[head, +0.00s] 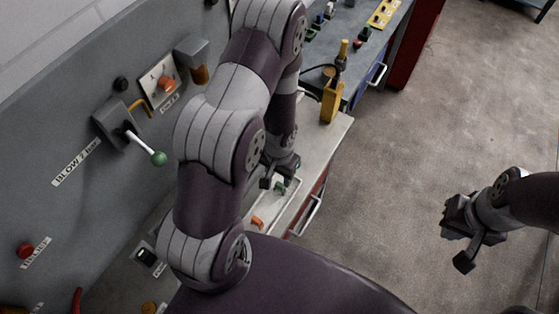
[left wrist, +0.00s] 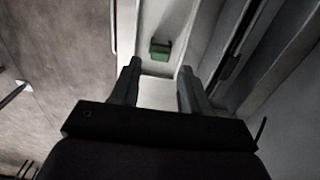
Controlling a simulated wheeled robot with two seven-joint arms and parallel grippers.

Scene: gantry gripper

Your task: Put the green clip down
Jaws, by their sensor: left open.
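The green clip (head: 280,187) lies on the light worktop tray below my left gripper in the head view, partly hidden by the gripper. In the left wrist view the green clip (left wrist: 160,49) sits on the pale surface, just beyond the fingertips and roughly centred between them. It looks apart from both fingers. My left gripper (head: 280,176) is open and empty; its two fingers also show in the left wrist view (left wrist: 157,76). My right gripper (head: 462,238) hangs over the bare floor at the right, away from the worktop, with its jaws unclear.
An orange part (head: 257,223) lies on the worktop near the clip. A yellow device (head: 331,98) stands at the worktop's far end. A wall panel (head: 60,130) at the left bears a green-knobbed lever (head: 158,158). The floor at right is clear.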

